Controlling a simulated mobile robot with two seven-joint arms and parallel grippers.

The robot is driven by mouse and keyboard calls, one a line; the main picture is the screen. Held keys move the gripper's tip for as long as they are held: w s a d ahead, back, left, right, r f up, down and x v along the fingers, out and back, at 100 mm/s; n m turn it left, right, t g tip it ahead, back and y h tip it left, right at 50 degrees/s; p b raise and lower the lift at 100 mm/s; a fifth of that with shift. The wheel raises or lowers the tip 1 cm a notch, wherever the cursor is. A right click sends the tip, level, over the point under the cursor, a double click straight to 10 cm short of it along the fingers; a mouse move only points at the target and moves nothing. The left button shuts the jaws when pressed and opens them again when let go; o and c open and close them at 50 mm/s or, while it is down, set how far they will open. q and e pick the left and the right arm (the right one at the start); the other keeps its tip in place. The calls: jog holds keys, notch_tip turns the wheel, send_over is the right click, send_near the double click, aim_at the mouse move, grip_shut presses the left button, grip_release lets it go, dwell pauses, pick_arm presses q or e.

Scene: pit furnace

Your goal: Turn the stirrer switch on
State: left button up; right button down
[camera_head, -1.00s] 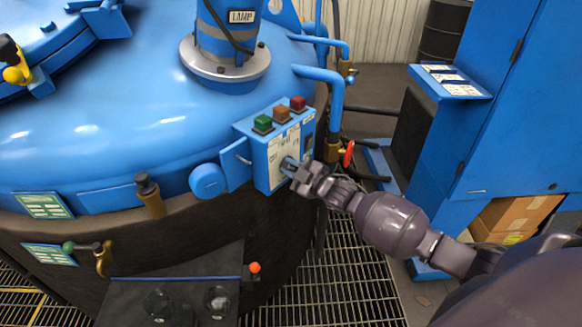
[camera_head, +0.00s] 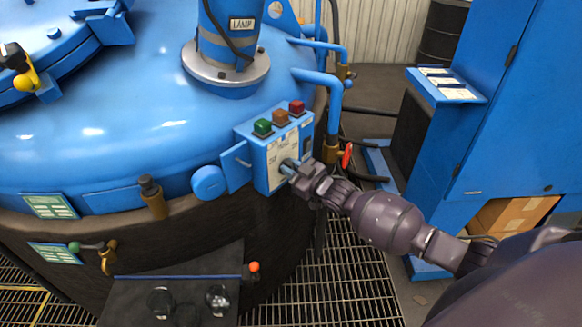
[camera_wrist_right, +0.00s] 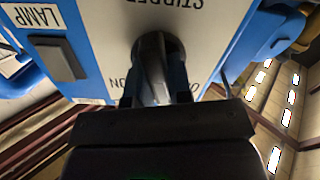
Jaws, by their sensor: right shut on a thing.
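The stirrer switch is a dark rotary knob (camera_wrist_right: 155,62) on the white front plate of a blue control box (camera_head: 245,151). In the right wrist view the plate (camera_wrist_right: 215,30) reads upside down, with part of a "STIRRER" label and "ON" lettering below the knob. My right gripper (camera_head: 292,167) is at the box front, and its fingers (camera_wrist_right: 155,90) are shut on the knob from both sides. In the head view the gripper hides most of the knob. My left gripper is not in view.
Green (camera_head: 263,127), orange and red buttons sit on top of the box. A dark lamp switch (camera_wrist_right: 57,60) is beside the knob. A red-handled valve (camera_head: 347,155) and blue pipes are right of the box. A blue cabinet (camera_head: 510,120) stands further right.

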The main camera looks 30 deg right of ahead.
jog(key=m, duration=0.6)
jog(key=shift+d+m, duration=0.25)
jog(key=shift+m, duration=0.05)
jog(key=m, duration=0.5)
jog(key=shift+w+d+f+m, duration=0.1)
jog(key=shift+d+f+m, duration=0.05)
jog(key=shift+m, duration=0.15)
jog(key=c, duration=1)
grip_release()
jog(key=shift+c, duration=0.2)
jog(key=v, duration=1.1)
jog(key=shift+w, duration=0.1)
